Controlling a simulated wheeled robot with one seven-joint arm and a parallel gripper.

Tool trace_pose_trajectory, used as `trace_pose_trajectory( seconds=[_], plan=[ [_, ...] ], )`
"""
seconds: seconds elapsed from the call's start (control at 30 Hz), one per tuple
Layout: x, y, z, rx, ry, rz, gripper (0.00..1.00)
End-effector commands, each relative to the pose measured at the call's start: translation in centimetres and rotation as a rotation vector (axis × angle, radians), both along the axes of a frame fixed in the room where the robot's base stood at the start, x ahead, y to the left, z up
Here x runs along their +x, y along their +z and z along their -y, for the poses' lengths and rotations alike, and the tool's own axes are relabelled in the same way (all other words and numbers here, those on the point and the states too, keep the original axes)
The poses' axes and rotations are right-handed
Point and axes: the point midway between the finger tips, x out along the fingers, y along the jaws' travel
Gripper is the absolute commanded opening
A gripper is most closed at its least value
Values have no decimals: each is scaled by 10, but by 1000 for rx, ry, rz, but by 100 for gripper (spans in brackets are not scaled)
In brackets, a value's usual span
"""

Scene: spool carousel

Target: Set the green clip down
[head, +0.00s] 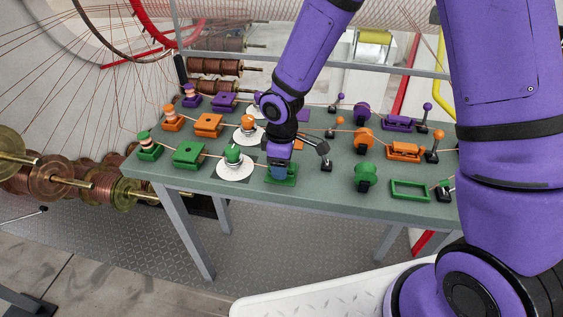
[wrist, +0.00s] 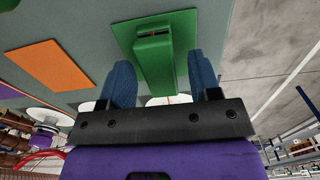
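The green clip (wrist: 155,62) is a narrow upright block with a slotted top. It stands on a flat green plate (wrist: 186,28), which also shows at the table's front edge in the head view (head: 281,180). My gripper (wrist: 160,66) has its two blue fingers on either side of the clip. Narrow gaps show between clip and fingers, so it looks open around the clip. In the head view my gripper (head: 279,171) points down over the green plate and mostly hides the clip.
The grey-green table (head: 320,190) carries rows of purple, orange and green parts. A white disc with a green knob (head: 233,154) stands just left of my gripper. A black jointed stand (head: 325,153) is close on the right. An orange plate (wrist: 48,65) lies behind.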

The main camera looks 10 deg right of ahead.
Motion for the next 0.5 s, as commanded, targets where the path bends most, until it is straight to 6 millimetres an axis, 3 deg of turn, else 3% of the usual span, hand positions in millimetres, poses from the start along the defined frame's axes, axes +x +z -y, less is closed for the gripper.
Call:
trace_pose_trajectory(
  seconds=[0.27, 0.5],
  plan=[
    [1, 8, 0, 0, -2, 2, 57],
    [1, 48, 0, 1, -3, 6, 57]
  ],
)
